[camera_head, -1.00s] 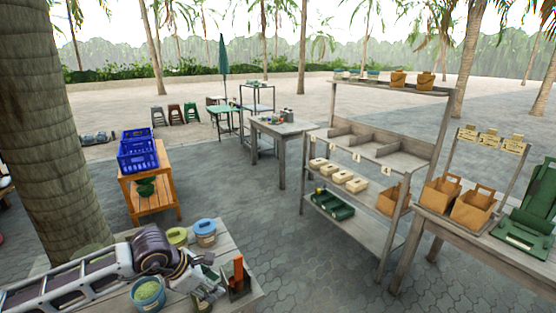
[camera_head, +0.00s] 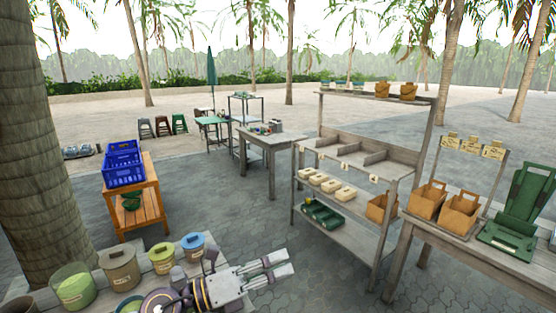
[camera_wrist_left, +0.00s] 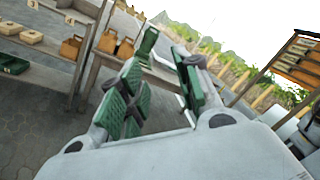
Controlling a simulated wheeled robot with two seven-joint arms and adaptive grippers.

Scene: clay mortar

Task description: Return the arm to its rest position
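My left arm enters at the bottom of the head view. Its grey gripper (camera_head: 289,262) points right, over the near table's right end, with two fingers apart and nothing seen between them. In the left wrist view the fingers (camera_wrist_left: 160,85) stand on either side of a gap, with green surfaces along them. The gripper appears clear of the paving beyond. My right arm and gripper are not in view.
On the near table (camera_head: 90,268) stand a blue-lidded tub (camera_head: 193,247), a yellow-green tub (camera_head: 162,260), a brown pot (camera_head: 120,270) and a green-filled tub (camera_head: 73,287). A wooden shelf (camera_head: 345,245) stands ahead right. Open paving lies between.

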